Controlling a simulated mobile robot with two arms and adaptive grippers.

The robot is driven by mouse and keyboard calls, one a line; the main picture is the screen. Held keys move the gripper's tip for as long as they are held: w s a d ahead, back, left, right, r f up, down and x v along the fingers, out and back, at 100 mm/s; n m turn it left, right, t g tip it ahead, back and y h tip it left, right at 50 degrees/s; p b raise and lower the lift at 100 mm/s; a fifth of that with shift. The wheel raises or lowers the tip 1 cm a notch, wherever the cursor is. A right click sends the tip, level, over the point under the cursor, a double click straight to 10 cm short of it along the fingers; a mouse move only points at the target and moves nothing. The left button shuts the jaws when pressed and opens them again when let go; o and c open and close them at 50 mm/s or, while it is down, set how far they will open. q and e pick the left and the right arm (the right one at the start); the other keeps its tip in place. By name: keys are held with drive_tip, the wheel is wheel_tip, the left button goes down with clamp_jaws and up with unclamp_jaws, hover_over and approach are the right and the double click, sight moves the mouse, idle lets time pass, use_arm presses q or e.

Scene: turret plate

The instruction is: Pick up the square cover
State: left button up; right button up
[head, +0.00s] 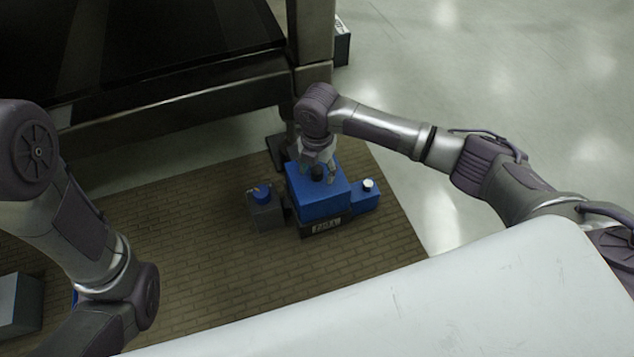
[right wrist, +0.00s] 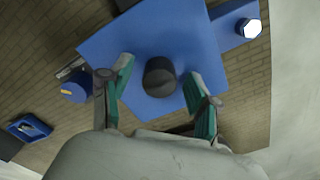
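The square cover (head: 322,201) is blue with a black round knob (head: 316,173) on top. It sits on a dark box with a label, low on the brick-patterned floor. In the right wrist view the cover (right wrist: 150,40) fills the upper middle, and its knob (right wrist: 160,77) lies between the fingers. My right gripper (head: 318,170) is over the cover from above. Its two green-padded fingers (right wrist: 160,85) are open, one on each side of the knob, with gaps visible. My left arm shows at the left of the head view, but its gripper is not clearly visible.
A grey box with a blue round cap (head: 262,194) stands left of the cover. A small blue block with a white top (head: 366,190) stands to its right. A dark metal table (head: 180,95) is behind. A light grey surface (head: 430,310) fills the front right.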

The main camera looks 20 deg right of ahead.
clamp_jaws()
idle(0.3)
